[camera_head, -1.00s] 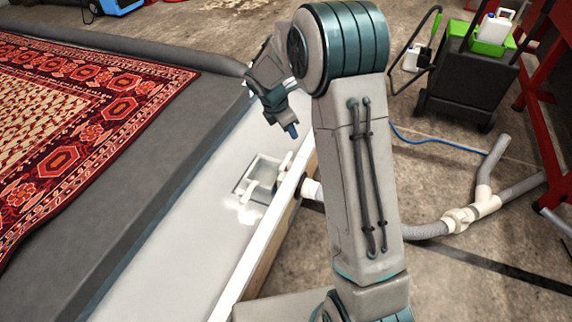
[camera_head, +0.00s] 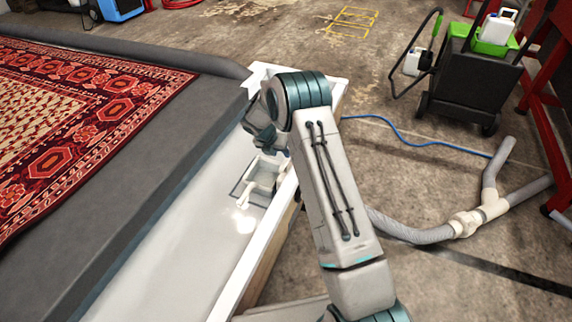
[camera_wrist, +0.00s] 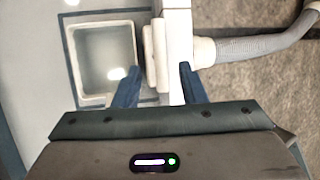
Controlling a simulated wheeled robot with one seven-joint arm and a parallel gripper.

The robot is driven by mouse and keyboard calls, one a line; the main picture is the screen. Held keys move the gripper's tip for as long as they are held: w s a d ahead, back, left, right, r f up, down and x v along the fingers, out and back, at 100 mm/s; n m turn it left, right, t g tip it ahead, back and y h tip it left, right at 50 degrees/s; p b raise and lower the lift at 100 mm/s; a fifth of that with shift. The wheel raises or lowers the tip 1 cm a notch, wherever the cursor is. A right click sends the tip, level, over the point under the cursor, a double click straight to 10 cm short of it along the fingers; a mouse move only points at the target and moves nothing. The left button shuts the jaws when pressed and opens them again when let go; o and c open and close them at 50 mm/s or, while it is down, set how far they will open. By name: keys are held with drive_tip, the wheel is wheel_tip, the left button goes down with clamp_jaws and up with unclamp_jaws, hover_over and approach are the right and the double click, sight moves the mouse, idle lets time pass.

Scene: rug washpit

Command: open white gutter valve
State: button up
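A white valve part (camera_wrist: 149,58) sits on the inner side of the white gutter wall (camera_wrist: 178,45), beside a square white basin (camera_wrist: 105,98). The basin also shows in the head view (camera_head: 265,172), set in the gutter floor. My gripper (camera_wrist: 159,83) is open, with its two blue fingertips apart over the wall and the valve part. I see no contact, and the gap in height is unclear. In the head view my arm hides most of the gripper and the valve part.
A grey hose (camera_wrist: 260,45) joins a white pipe fitting outside the wall. A patterned red rug (camera_head: 90,110) lies on the grey platform left of the gutter. A black cart (camera_head: 470,85) and blue cable stand at right on open concrete floor.

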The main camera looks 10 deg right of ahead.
sight(286, 159)
drive_tip(key=b+x, duration=0.2)
drive_tip(key=x, duration=0.5)
drive_tip(key=shift+w+d+f, duration=0.15)
drive_tip(key=shift+f, duration=0.2)
drive_tip(key=shift+r, duration=0.1)
clamp_jaws()
